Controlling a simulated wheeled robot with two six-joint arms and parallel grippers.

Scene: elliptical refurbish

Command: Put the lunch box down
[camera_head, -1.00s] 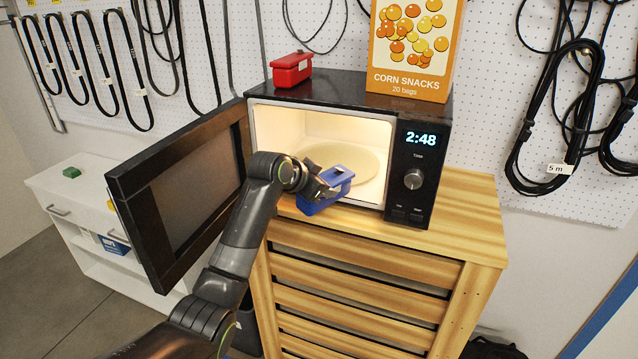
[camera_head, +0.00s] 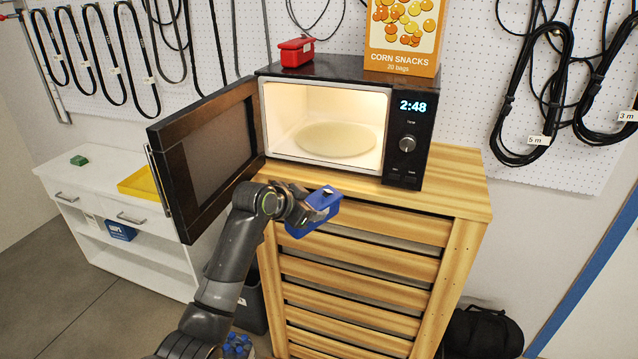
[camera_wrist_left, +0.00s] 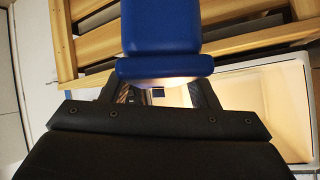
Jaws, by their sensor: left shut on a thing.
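The blue lunch box (camera_head: 314,214) is held by my left gripper (camera_head: 303,208), in front of the wooden cabinet and below the open microwave. It is tilted in the head view and clear of the microwave. In the left wrist view the lunch box (camera_wrist_left: 160,40) fills the top middle, between the fingers of my left gripper (camera_wrist_left: 160,92). The gripper covers part of it. My right gripper is in neither view.
The lit microwave (camera_head: 345,125) stands open and empty on the wooden cabinet (camera_head: 380,270), its door (camera_head: 205,155) swung left. A red box (camera_head: 296,52) and a corn snacks box (camera_head: 403,35) sit on top. A low white cabinet (camera_head: 105,195) stands left, with a yellow tray (camera_head: 140,184).

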